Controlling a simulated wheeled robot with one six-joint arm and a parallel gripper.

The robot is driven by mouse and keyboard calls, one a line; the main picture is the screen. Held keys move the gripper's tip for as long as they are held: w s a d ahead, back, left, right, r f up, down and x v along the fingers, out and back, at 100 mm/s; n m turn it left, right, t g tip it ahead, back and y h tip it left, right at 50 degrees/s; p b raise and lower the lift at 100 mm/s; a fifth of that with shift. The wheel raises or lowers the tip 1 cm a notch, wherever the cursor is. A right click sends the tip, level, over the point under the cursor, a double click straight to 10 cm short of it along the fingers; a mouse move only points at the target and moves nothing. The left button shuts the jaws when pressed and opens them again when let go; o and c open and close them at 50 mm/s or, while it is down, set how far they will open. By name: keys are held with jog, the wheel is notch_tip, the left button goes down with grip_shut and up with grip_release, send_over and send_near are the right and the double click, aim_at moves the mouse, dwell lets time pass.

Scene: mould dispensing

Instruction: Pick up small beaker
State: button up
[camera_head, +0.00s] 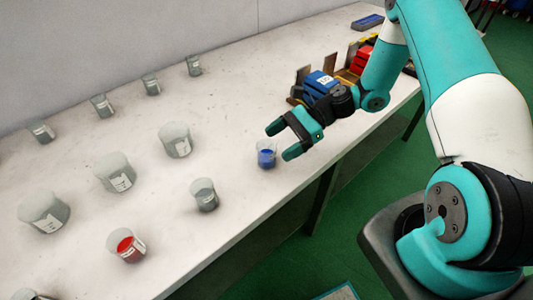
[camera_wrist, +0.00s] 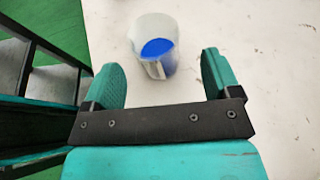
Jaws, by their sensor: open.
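A small beaker with blue contents (camera_head: 267,155) stands upright near the front edge of the table. It also shows in the wrist view (camera_wrist: 154,46), ahead of the fingers and between their lines. My gripper (camera_head: 279,140) is open and empty, close to this beaker and apart from it; in the wrist view its two fingers (camera_wrist: 165,82) are spread. A small beaker with red contents (camera_head: 127,246) and a small clear beaker (camera_head: 204,195) stand further left along the front.
Larger beakers (camera_head: 115,172) stand in a middle row, and several small ones (camera_head: 102,106) stand along the wall. Blue boxes (camera_head: 320,83) and red boxes (camera_head: 362,57) lie at the back right. The table (camera_head: 250,100) is bare between the rows; its front edge is close to the blue beaker.

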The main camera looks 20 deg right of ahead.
jog(key=x, duration=0.2)
jog(key=p+x, duration=0.1)
jog(key=x, duration=0.2)
jog(key=shift+s+d+f, duration=0.1)
jog(key=shift+s+f, duration=0.1)
jog(key=c, duration=1)
jog(key=shift+c, duration=0.2)
jog(key=shift+r, duration=0.15)
notch_tip(320, 180, up, 21)
jog(key=p, duration=0.2)
notch_tip(320, 180, up, 9)
jog(key=p, duration=1.2)
send_over(275, 147)
jog(key=a, duration=0.2)
jog(key=shift+w, duration=0.15)
jog(key=shift+b, duration=0.35)
